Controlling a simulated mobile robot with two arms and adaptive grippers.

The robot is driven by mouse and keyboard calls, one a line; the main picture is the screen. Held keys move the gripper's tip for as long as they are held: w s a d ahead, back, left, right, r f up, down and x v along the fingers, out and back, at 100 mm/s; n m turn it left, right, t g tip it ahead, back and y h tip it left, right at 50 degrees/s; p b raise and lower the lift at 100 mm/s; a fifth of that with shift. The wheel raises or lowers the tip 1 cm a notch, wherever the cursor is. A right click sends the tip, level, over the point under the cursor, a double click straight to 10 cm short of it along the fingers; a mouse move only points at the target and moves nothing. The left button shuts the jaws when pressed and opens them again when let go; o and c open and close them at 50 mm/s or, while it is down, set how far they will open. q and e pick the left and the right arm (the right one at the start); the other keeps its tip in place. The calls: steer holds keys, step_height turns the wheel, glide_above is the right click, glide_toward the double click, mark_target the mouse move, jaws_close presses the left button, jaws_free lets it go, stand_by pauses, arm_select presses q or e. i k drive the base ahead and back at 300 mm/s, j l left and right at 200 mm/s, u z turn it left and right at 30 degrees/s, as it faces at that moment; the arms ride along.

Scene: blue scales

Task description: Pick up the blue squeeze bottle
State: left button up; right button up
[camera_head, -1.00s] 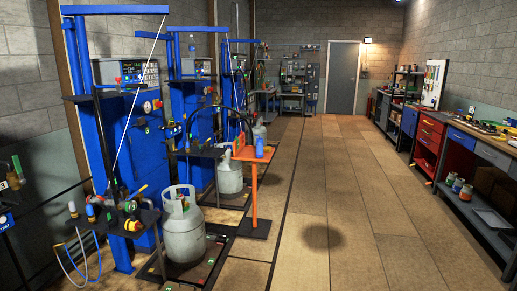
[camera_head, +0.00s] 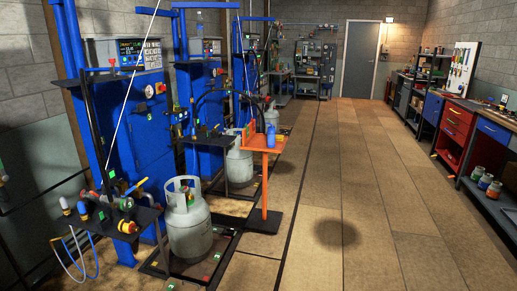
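A small blue bottle (camera_head: 271,136) stands upright on an orange stand (camera_head: 264,148), left of the picture's middle and some way ahead. It looks like the blue squeeze bottle, though it is small at this distance. The stand has a thin orange post on a dark base plate. Neither of my grippers shows in the head view, so their state is hidden.
Blue scale machines (camera_head: 135,120) line the left side, with a grey gas cylinder (camera_head: 187,220) on the nearest platform. Workbenches (camera_head: 490,150) run along the right wall. The wooden floor (camera_head: 350,190) between is clear up to a grey door (camera_head: 361,60).

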mark_target(270, 135)
steer(key=i+z, duration=0.25)
steer(key=i, duration=2.3)
